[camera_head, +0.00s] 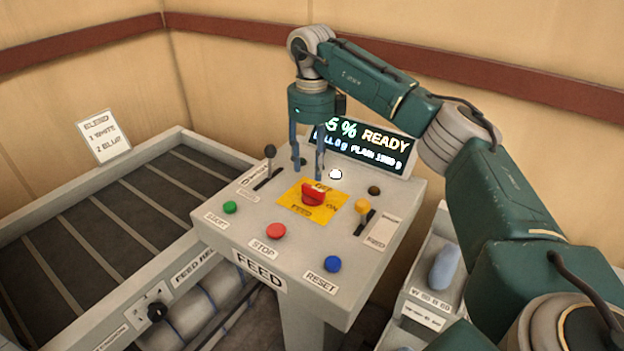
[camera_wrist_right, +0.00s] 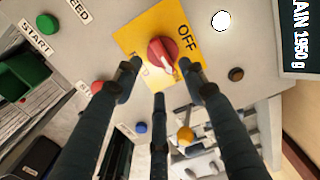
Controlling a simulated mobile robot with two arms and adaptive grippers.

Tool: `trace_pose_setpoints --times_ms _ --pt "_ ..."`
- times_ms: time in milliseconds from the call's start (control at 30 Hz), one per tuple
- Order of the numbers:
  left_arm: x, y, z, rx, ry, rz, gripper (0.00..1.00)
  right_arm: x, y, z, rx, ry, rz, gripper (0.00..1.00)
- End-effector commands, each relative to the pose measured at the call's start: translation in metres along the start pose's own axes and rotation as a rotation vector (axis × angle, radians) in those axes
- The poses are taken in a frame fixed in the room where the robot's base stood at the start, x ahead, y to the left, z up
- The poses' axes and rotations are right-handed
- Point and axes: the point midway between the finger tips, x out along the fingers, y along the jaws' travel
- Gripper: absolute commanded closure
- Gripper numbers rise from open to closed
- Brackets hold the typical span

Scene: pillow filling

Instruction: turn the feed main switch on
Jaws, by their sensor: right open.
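The feed main switch is a red rotary knob (camera_head: 313,194) on a yellow plate (camera_head: 290,199) in the middle of the sloped FEED panel. OFF is lettered at the plate's far side and ON towards its right. I cannot tell for sure where the knob points. My right gripper (camera_head: 307,165) is open and empty, fingers down, above and just behind the knob. In the right wrist view, the knob (camera_wrist_right: 162,52) shows beyond and between the spread fingers (camera_wrist_right: 160,76), apart from them. My left gripper is not in view.
The panel has a green START button (camera_head: 230,207), a red STOP button (camera_head: 276,231) and a blue RESET button (camera_head: 333,264). A black-knobbed lever (camera_head: 270,151) stands left, an orange-knobbed lever (camera_head: 362,206) right. The display (camera_head: 366,148) reading READY stands close behind the gripper.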

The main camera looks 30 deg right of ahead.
Motion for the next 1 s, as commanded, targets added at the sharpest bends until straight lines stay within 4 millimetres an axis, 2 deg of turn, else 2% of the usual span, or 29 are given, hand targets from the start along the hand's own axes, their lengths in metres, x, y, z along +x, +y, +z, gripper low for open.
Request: trace_pose_setpoints --times_ms 100,300,1000 --pt "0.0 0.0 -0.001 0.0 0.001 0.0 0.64 -0.022 0.0 0.001 0.0 -0.002 0.0 0.58" --pt "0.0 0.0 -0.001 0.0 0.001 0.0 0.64 -0.039 0.0 0.0 -0.001 0.0 0.0 0.58" --pt "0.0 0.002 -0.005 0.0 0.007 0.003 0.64 -0.041 0.0 -0.001 -0.001 0.001 0.0 0.58"
